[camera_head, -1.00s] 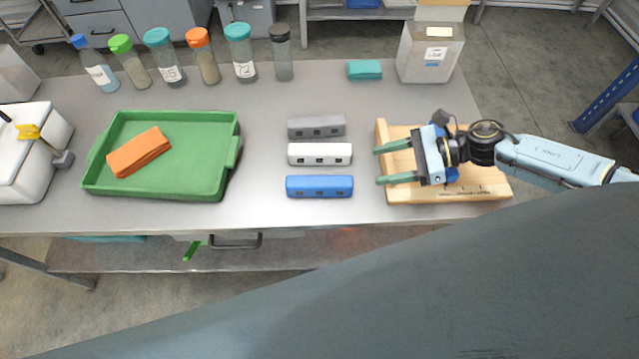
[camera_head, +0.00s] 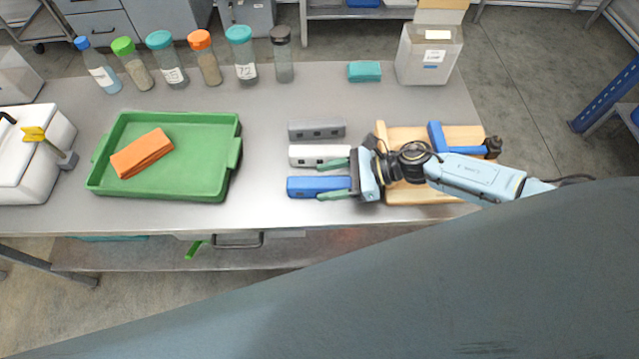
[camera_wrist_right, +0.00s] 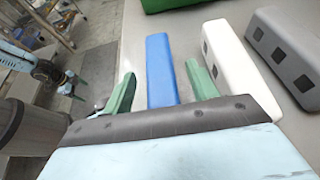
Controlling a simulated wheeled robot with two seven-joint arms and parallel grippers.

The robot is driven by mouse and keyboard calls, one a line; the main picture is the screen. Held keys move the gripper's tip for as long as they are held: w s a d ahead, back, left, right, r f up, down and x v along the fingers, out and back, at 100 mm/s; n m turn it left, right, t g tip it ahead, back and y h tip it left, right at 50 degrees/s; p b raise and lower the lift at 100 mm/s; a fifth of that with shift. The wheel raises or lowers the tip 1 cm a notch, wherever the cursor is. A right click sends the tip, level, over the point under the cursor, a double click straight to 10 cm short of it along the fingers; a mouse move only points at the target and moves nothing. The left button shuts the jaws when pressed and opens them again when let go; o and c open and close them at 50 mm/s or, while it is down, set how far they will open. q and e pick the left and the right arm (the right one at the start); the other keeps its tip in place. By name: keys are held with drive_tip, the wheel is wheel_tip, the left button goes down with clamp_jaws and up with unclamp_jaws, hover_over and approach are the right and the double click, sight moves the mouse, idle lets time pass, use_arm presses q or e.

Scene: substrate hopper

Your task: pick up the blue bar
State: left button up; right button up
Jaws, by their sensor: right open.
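The blue bar (camera_head: 308,187) lies on the table, the nearest of a row of three bars. It also shows in the right wrist view (camera_wrist_right: 161,65). My right gripper (camera_head: 321,180) is open at the bar's right end, its green fingers on either side of the bar in the wrist view (camera_wrist_right: 160,68). I cannot tell whether they touch it. One finger covers part of the white bar's (camera_head: 308,153) right end in the head view. My left gripper (camera_wrist_right: 68,88) shows small at the left of the wrist view; its opening is unclear.
The grey bar (camera_head: 317,129) lies behind the white one. A green tray (camera_head: 205,190) with an orange block (camera_head: 141,153) is to the left. A wooden stand (camera_head: 450,135) with a blue-handled tool (camera_head: 437,137) is under my right arm. Several bottles line the back.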

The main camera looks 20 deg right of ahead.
drive_tip(key=shift+c, duration=0.5)
drive_tip(key=c, duration=1)
